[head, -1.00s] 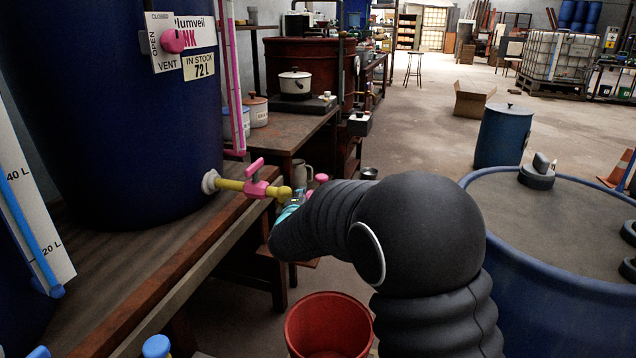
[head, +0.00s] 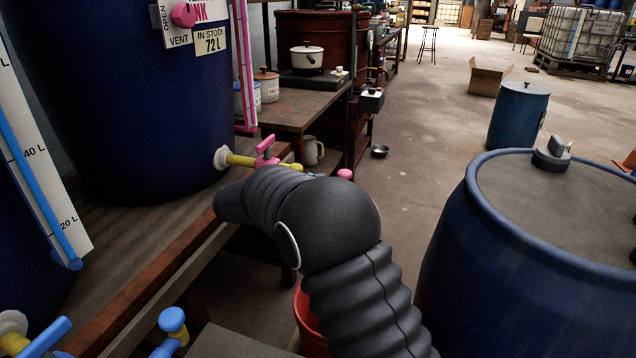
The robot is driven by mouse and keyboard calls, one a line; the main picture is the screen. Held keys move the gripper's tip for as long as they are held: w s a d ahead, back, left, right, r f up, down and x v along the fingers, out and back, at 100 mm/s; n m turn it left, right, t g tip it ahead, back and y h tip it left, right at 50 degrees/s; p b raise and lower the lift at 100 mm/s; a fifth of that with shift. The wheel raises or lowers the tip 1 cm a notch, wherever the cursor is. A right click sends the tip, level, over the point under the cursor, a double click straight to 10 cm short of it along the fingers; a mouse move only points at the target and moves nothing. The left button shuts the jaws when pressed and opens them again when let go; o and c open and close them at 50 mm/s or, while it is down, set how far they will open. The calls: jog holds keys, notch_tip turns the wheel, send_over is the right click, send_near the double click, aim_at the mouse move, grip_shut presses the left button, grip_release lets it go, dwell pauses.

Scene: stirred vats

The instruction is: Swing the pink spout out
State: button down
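The dark blue vat (head: 150,110) with the pink label stands on the bench at the left. From its lower side a yellow pipe (head: 241,160) sticks out to the right, with a pink tap handle (head: 266,146) on it. A pink knob (head: 345,174) shows past the pipe's end, just above my dark arm; the spout between them is mostly hidden behind the arm. My gripper (head: 312,174) shows only as a small teal sliver beside the pipe's end. Its fingers are hidden, so I cannot tell whether they are open or touch the spout.
A blue-handled tap (head: 45,338) and blue knob (head: 171,319) are at the lower left. A red bucket (head: 309,325) stands below my arm, partly hidden. A large blue drum (head: 480,260) stands close on the right. Open floor (head: 420,130) lies beyond.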

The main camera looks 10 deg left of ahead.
jog(key=shift+s+m+g+h, duration=0.45)
jog(key=shift+m+g+h, duration=0.35)
jog(key=shift+m+g, duration=0.15)
jog(key=shift+f+g, duration=0.1)
jog(key=shift+g, duration=0.15)
jog(key=c, duration=0.9)
grip_release()
jog(key=v, duration=1.2)
